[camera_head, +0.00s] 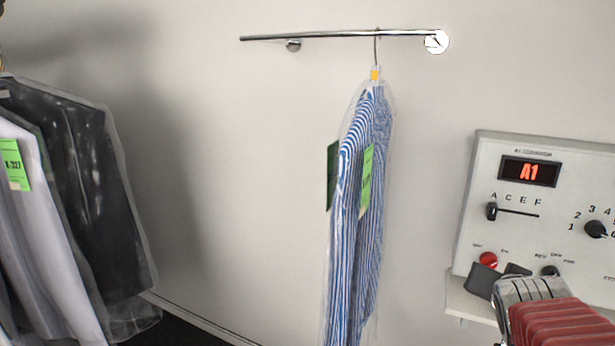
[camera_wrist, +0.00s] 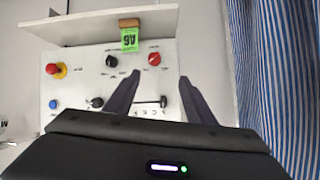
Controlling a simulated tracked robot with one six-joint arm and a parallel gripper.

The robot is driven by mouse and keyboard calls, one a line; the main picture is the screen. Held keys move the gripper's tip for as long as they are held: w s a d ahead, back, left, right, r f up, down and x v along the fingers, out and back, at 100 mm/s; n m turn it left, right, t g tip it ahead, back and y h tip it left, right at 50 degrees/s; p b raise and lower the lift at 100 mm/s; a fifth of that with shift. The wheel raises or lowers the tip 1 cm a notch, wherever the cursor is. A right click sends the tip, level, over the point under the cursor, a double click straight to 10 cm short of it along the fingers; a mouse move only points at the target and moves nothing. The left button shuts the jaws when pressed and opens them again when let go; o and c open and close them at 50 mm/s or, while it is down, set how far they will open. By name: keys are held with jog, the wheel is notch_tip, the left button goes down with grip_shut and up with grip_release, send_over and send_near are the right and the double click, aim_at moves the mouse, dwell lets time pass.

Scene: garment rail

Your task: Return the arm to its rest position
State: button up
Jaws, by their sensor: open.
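My gripper (camera_head: 500,276) is at the lower right of the head view, in front of the lower edge of the control panel (camera_head: 540,155). In the wrist view, the two dark fingers of my gripper (camera_wrist: 159,78) stand apart with nothing held between them. They point toward the panel face (camera_wrist: 75,75), near a red knob (camera_wrist: 154,59). The same red knob (camera_head: 488,260) shows in the head view just above the fingers. Whether a fingertip touches the panel cannot be told.
A blue-striped garment (camera_head: 352,210) in clear film hangs from a wall rail (camera_head: 345,35), left of the panel. It shows close by in the wrist view (camera_wrist: 285,80). Bagged garments (camera_head: 75,200) hang at far left. A ledge (camera_head: 465,303) juts below the panel, with a green tag (camera_wrist: 130,40).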

jog(key=s+a+f+n+g+y, duration=0.2)
jog(key=s+a, duration=0.5)
jog(key=a, duration=0.5)
jog(key=s+a+f+n+g+y, duration=0.2)
jog(key=s+a+f+n+y, duration=0.2)
jog(key=a, duration=0.9)
jog(key=s+f+n, duration=0.1)
jog(key=s+n, duration=0.1)
jog(key=s, duration=0.1)
jog(key=shift+s+f+n+g, duration=0.2)
jog(key=shift+f+n+g, duration=0.1)
jog(key=shift+n, duration=0.1)
